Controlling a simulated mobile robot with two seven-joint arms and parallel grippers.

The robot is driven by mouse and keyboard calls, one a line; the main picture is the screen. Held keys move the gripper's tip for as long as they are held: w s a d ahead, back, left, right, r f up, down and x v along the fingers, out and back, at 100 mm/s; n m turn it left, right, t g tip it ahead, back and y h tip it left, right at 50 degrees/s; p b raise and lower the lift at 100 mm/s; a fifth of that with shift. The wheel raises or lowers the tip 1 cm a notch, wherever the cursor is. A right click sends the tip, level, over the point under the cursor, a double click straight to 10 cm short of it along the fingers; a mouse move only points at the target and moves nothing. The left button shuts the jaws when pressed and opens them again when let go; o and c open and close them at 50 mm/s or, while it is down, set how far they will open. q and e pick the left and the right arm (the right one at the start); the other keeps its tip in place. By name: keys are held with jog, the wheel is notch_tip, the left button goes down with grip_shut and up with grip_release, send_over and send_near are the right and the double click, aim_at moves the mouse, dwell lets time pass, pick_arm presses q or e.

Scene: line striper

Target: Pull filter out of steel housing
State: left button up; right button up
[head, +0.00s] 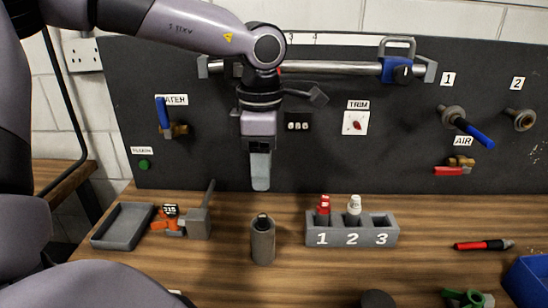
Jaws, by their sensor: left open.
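A grey cylindrical housing (262,246) stands upright on the wooden bench, left of the numbered rack. A dark filter end (262,222) shows at its top; the rest of it is hidden inside. My left gripper (260,186) points straight down above the housing, with a clear gap between its fingertips and the dark top. It is open and holds nothing visible. The fingers overlap in this view, so the space between them is hard to see. My right gripper is not in view.
A numbered rack (350,238) holds a red and a white bottle. A red-black pen (484,245) and blue bin (530,280) are right. The dark panel (400,140) with valves stands behind.

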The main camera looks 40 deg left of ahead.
aim_at(262, 216)
pick_arm(q)
notch_tip(262, 216, down, 10)
jog(key=b, duration=0.7)
jog(key=shift+s+b, duration=0.1)
jog(key=shift+b, duration=0.2)
dwell(0.6)
grip_shut()
